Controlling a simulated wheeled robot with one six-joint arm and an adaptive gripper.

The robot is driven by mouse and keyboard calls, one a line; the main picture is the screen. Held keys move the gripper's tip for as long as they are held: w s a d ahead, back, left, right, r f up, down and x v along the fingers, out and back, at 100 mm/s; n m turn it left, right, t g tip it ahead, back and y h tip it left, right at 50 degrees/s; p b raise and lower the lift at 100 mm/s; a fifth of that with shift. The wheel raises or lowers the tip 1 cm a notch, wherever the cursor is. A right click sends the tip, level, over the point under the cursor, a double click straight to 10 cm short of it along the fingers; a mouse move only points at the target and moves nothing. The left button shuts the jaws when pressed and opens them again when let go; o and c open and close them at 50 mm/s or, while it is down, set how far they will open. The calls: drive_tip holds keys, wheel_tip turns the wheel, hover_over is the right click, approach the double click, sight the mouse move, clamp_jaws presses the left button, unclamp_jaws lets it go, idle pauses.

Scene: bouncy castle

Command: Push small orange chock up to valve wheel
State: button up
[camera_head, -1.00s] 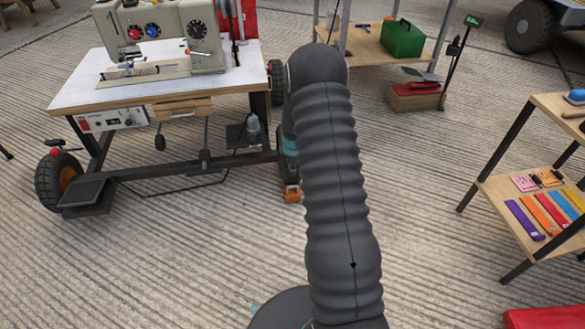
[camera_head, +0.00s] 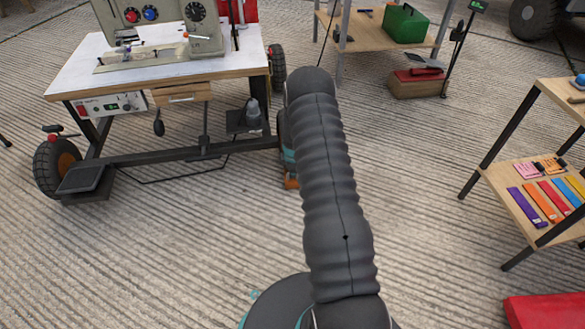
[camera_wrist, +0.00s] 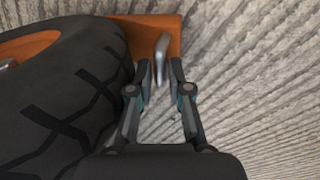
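The orange chock (camera_wrist: 138,27) is at the top of the wrist view, with a pale metal handle (camera_wrist: 161,52) on it. In the head view, only a bit of orange (camera_head: 291,182) shows beside my arm, low by the table frame. A large black tyre (camera_wrist: 60,100) with an orange hub fills the left of the wrist view and overlaps the chock's left end. I cannot tell whether they touch. My gripper (camera_wrist: 161,70) points at the chock, its fingers partly apart, with the handle showing in the gap. No grip on it is visible. In the head view my arm hides the gripper.
A wheeled white-topped table (camera_head: 75,75) with a sewing machine stands at the left. A wooden shelf (camera_head: 545,215) with coloured bars is at the right, and a red object (camera_head: 545,312) lies at bottom right. Bare ridged floor lies between my arm and the shelf.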

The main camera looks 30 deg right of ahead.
drive_tip(key=shift+f, duration=0.2)
clamp_jaws()
drive_tip(key=shift+w+d, duration=0.1)
drive_tip(key=shift+w, duration=0.05)
drive_tip(key=shift+o, duration=2.1)
unclamp_jaws()
drive_tip(key=shift+r, duration=0.1)
drive_tip(key=shift+w, duration=0.1)
